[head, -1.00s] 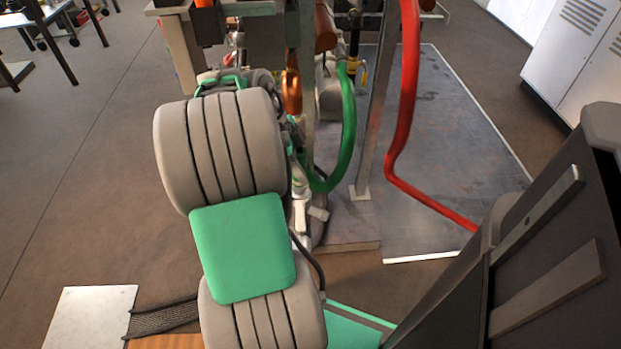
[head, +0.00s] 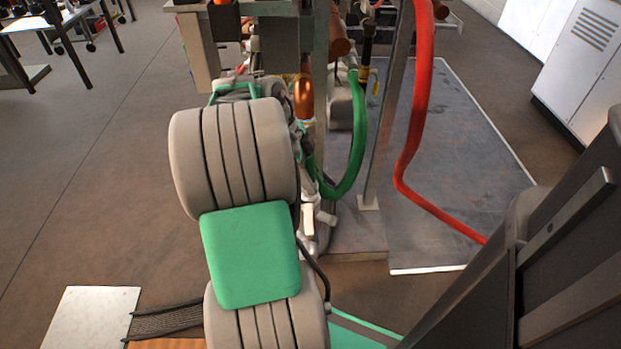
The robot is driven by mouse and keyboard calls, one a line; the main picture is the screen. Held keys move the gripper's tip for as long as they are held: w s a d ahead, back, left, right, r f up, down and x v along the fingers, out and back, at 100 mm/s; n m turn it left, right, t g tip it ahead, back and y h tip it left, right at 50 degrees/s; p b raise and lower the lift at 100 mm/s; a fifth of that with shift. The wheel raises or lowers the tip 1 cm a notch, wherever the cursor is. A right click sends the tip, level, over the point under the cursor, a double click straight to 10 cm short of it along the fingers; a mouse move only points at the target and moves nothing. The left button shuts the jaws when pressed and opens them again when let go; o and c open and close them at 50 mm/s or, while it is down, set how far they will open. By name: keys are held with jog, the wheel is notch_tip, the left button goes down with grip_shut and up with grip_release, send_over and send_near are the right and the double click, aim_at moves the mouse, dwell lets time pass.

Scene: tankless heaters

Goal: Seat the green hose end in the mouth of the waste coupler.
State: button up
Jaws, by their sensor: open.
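The green hose (head: 357,150) hangs in a U-shaped loop at the middle of the head view. My grey, ribbed arm with a green pad fills the middle left. My gripper's fingers are hidden behind the arm.
A red hose (head: 407,150) hangs to the right. A metal upright (head: 388,120) stands between the two hoses, and a copper pipe (head: 303,98) is close to my arm. A white cabinet (head: 582,65) is at the right back.

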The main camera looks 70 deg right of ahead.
jog(key=p+v, duration=0.3)
jog(key=v, duration=0.2)
jog(key=shift+w+a+r, duration=0.15)
jog(key=shift+w+a, duration=0.05)
jog(key=w+a+n+t+h, duration=0.1)
jog(key=w+a+n+t, duration=0.2)
jog(key=w+a+n, duration=1.15)
jog(key=s+a+f+n+t+y, duration=0.1)
jog(key=a+n, duration=0.8)
jog(key=a, duration=0.2)
jog(key=s+a+f+n+t+y, duration=0.1)
jog(key=a+n+t, duration=0.1)
jog(key=a+n, duration=0.6)
jog(key=a, duration=0.3)
jog(key=shift+a+f+n+y, duration=0.25)
jog(key=shift+n+y, duration=0.1)
jog(key=shift+y, duration=0.05)
jog(key=shift+s, duration=0.1)
